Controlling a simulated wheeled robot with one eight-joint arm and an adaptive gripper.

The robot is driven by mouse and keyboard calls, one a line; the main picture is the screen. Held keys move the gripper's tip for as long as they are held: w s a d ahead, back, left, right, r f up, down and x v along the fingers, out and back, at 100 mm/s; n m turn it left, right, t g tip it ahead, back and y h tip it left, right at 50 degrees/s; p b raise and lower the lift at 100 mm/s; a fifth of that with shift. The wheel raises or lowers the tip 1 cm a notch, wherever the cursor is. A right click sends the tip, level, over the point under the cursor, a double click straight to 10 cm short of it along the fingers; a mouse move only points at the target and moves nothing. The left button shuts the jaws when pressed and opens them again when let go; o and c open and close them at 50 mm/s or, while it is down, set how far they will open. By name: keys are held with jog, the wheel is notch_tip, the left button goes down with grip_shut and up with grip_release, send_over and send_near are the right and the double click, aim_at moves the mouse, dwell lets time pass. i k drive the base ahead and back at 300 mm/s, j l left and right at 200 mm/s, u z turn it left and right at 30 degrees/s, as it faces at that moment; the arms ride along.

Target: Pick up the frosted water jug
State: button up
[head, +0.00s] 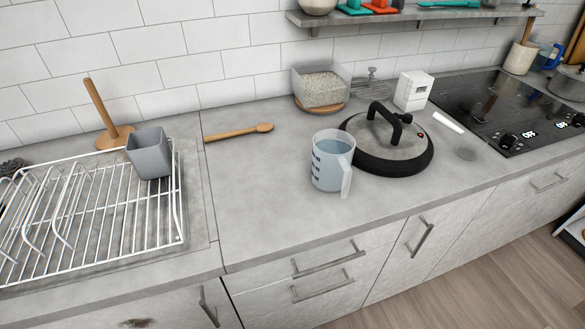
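The frosted water jug (328,165) stands upright on the grey counter in the head view, right of the middle. It is translucent with dark markings on its left side and bluish contents or tint inside. Its pale handle (347,180) faces the front right. My gripper is not in view.
A lid with a black rim and handle (407,152) sits close behind and right of the jug. A wooden spoon (238,133) lies behind left. A white wire rack (112,247) with a grey cup (148,154) is at left. The counter (262,210) left of the jug is clear.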

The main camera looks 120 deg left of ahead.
aim_at(333, 149)
jog(key=u, duration=0.4)
jog(key=i+l+u, duration=0.1)
jog(key=u, duration=0.3)
jog(key=l+u, duration=0.1)
jog(key=u, duration=0.35)
jog(key=i+l+u, duration=0.1)
jog(key=u, duration=0.3)
jog(key=l+u, duration=0.1)
jog(key=u, duration=0.3)
